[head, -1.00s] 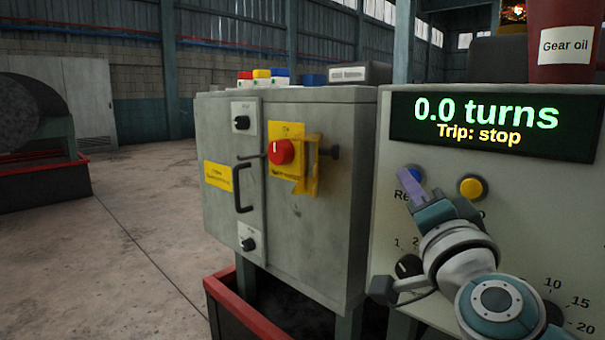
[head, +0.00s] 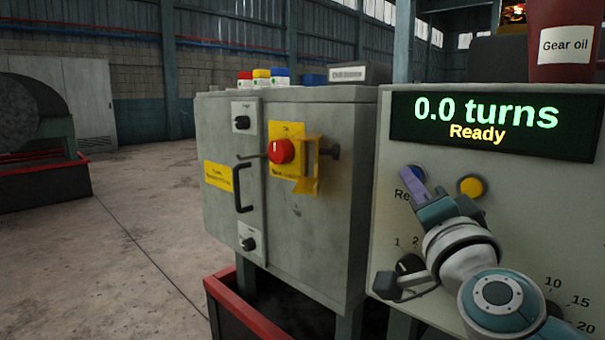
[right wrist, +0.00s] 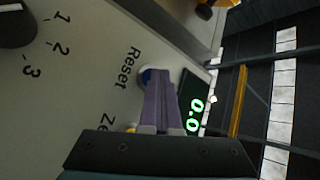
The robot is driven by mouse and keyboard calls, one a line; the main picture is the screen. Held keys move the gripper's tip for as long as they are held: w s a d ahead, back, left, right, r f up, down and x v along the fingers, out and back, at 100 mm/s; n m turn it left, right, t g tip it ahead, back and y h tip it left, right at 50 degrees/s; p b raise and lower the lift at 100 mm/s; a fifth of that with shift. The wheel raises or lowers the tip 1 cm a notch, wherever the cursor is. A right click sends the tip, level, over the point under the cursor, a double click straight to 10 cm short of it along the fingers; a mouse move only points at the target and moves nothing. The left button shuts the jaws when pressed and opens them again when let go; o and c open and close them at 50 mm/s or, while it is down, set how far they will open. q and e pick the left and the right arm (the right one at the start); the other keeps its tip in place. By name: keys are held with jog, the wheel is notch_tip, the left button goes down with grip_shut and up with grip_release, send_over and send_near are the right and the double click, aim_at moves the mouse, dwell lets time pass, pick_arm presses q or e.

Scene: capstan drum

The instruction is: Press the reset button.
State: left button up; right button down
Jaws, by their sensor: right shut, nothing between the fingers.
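The reset button is a blue button (right wrist: 146,76) beside the "Reset" label in the right wrist view. In the head view a sliver of the blue button (head: 418,171) shows behind my fingers. My right gripper (head: 409,183) is shut and empty, its purple fingertips at the button. In the right wrist view the shut fingers (right wrist: 157,85) cover much of the button; I cannot tell whether they touch it. The display (head: 490,125) reads "0.0 turns" and "Ready". My left gripper is not in view.
A yellow button (head: 472,187) sits right of the reset button. A black knob (head: 408,265) with a number scale is below. The grey cabinet (head: 330,220) to the left carries a red knob (head: 281,151) and a handle (head: 242,188). A gear oil can (head: 562,70) stands on top.

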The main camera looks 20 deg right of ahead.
jog(key=shift+s+a+p, duration=0.35)
jog(key=shift+a, duration=0.35)
jog(key=shift+a+r, duration=0.1)
jog(key=a, duration=0.1)
jog(key=s+a, duration=0.1)
jog(key=a, duration=0.1)
jog(key=s+a+p, duration=0.1)
jog(key=shift+a, duration=0.25)
jog(key=shift+w, duration=0.1)
dwell(0.6)
